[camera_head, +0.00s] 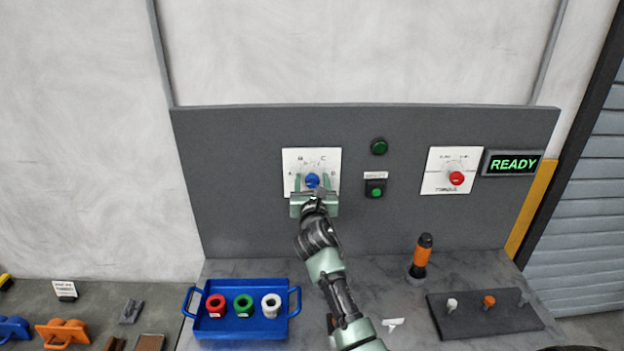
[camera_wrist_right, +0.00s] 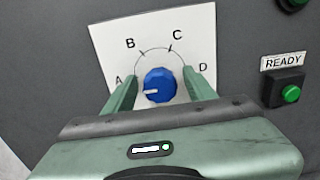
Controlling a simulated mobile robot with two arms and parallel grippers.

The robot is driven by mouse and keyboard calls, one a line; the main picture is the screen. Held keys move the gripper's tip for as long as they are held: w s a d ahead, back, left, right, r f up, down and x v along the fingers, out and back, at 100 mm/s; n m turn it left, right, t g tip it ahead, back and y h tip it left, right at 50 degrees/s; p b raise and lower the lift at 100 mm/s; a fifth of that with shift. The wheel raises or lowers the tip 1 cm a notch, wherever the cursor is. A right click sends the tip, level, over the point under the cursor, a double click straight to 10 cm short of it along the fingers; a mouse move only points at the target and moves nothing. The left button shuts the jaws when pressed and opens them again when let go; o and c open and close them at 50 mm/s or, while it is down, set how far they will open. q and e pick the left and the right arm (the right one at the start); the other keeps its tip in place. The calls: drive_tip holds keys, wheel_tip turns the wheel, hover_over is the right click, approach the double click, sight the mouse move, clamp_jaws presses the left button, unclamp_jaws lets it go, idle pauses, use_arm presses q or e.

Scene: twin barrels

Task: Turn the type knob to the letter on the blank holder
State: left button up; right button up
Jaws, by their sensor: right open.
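The blue type knob (camera_head: 312,180) sits on a white dial plate (camera_head: 291,161) marked A, B, C and D, on the grey panel. In the right wrist view the knob (camera_wrist_right: 160,86) has a white pointer mark facing left, on the A side. My right gripper (camera_head: 312,182) is open in front of the plate, with one finger on each side of the knob. The wrist view shows gaps between the fingers and the knob. I cannot make out a letter on any blank holder. My left gripper is out of view.
A red torque knob (camera_head: 456,178), a lit READY sign (camera_head: 514,163) and green buttons (camera_head: 377,193) are on the panel's right. Below are a blue tray (camera_head: 241,334) with red, green and white rings, an orange-black tool (camera_head: 421,256) and a dark peg board (camera_head: 485,325).

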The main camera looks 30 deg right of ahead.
drive_tip(key=shift+w+d, duration=0.15)
drive_tip(key=shift+w, duration=0.05)
clamp_jaws()
